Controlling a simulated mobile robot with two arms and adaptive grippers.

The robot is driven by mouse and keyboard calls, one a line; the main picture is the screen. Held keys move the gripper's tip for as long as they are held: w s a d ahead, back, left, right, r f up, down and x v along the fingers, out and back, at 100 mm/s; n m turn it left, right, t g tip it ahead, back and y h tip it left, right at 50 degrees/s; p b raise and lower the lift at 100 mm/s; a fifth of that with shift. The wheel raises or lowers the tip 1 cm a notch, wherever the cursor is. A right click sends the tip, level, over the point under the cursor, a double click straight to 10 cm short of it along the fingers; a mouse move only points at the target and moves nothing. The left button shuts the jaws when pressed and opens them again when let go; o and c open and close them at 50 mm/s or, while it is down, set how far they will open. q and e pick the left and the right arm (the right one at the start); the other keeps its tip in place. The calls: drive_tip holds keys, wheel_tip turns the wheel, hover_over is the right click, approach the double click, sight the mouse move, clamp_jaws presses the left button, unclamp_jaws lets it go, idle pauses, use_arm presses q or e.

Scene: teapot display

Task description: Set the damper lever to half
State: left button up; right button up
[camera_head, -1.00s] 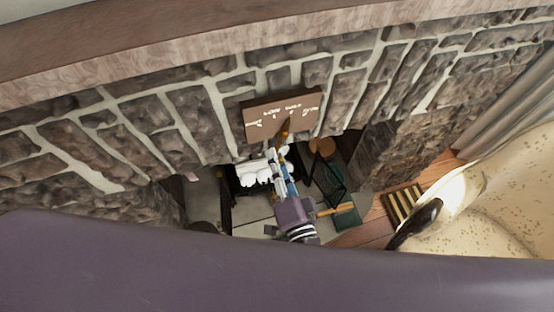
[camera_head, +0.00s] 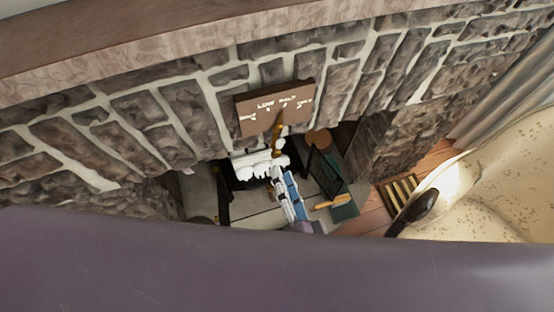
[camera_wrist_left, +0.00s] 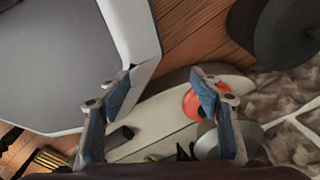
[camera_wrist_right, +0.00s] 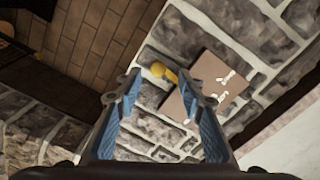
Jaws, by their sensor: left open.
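The brown damper plate (camera_head: 249,119) with white markings is on the stone wall above the fireplace opening. A brass lever (camera_head: 278,134) hangs down from its lower edge. My right gripper (camera_head: 278,172) is just below the lever, apart from it. In the right wrist view, the plate (camera_wrist_right: 203,80) is beyond the open fingers, and the lever's round yellow knob (camera_wrist_right: 158,69) shows between them, with no contact visible. My left gripper (camera_wrist_left: 160,80) shows only in the left wrist view, open and empty.
White logs (camera_head: 258,166) lie in the fireplace opening behind my right gripper. A dark fire screen (camera_head: 325,170) stands to their right. A purple surface (camera_head: 150,260) fills the lower head view. The left wrist view shows a red round object (camera_wrist_left: 192,104).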

drive_tip(key=shift+v, duration=2.3)
drive_tip(key=shift+w, duration=0.1)
